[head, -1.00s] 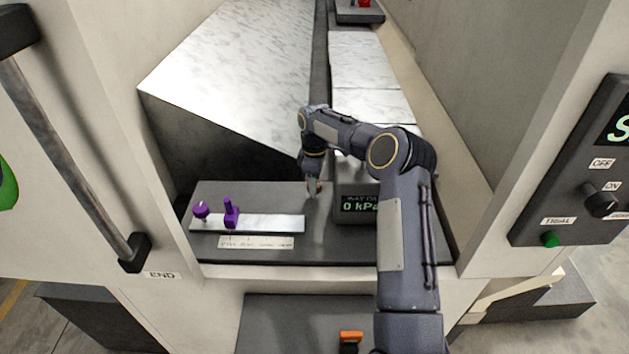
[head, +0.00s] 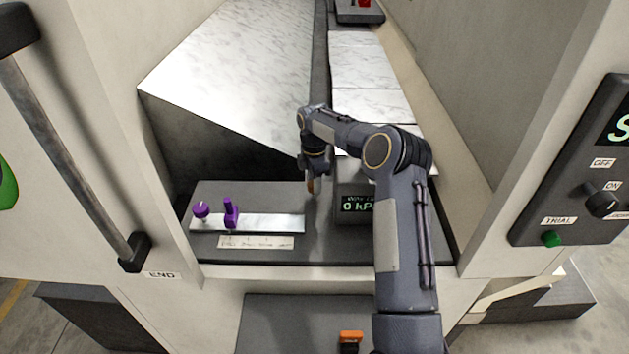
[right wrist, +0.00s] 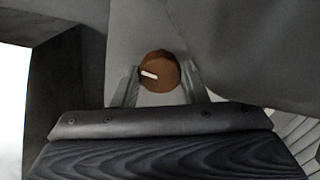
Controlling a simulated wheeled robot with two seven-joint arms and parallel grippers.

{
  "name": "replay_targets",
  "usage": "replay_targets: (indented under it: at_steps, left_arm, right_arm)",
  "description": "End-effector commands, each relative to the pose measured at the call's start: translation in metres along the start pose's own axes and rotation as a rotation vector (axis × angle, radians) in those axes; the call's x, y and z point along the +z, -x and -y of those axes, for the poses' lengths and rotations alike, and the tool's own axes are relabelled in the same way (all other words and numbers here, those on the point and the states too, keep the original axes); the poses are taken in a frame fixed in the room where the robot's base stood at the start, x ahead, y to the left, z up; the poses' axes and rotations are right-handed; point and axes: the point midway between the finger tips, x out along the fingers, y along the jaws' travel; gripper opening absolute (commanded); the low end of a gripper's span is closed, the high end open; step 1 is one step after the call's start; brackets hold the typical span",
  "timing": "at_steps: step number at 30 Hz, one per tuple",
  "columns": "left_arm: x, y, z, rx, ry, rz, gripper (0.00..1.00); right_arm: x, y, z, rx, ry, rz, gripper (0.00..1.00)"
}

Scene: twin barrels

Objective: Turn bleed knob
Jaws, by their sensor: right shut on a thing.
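The bleed knob (right wrist: 159,72) is a round brown knob with a white mark, seen in the right wrist view between my fingertips. The mark runs nearly level, tilted slightly, and points left. My right gripper (right wrist: 156,84) is shut on the knob, one finger on each side. In the head view my right gripper (head: 311,188) points down beside the gauge box (head: 358,204), which reads 0 kPa. The knob is mostly hidden there by the gripper. My left gripper is not in view.
White walls flank the recess. A handle (head: 70,150) is at left and a switch panel (head: 585,190) at right. A marble-patterned block (head: 235,60) stands behind.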

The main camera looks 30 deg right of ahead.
Motion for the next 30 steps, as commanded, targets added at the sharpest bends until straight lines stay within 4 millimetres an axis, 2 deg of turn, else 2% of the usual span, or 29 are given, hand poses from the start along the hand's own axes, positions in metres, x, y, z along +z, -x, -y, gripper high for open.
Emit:
replay_targets:
  at_steps: [9, 24, 25, 29, 30]
  left_arm:
    - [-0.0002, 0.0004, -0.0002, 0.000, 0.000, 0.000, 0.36]
    - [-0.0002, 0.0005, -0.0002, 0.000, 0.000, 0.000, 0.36]
    - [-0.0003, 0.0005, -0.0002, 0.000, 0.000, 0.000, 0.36]
    - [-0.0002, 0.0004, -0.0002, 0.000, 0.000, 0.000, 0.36]
    - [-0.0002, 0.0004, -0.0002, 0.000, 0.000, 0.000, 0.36]
  right_arm:
    - [0.0003, 0.0016, -0.0006, 0.003, 0.115, 0.003, 0.17]
    - [0.0003, 0.0018, -0.0008, 0.004, 0.134, 0.004, 0.17]
    - [0.0003, 0.0019, -0.0009, 0.004, 0.134, 0.004, 0.43]
    - [0.0002, 0.0015, -0.0007, 0.003, 0.133, 0.004, 0.60]
    - [0.0002, 0.0013, -0.0006, 0.003, 0.133, 0.004, 0.61]
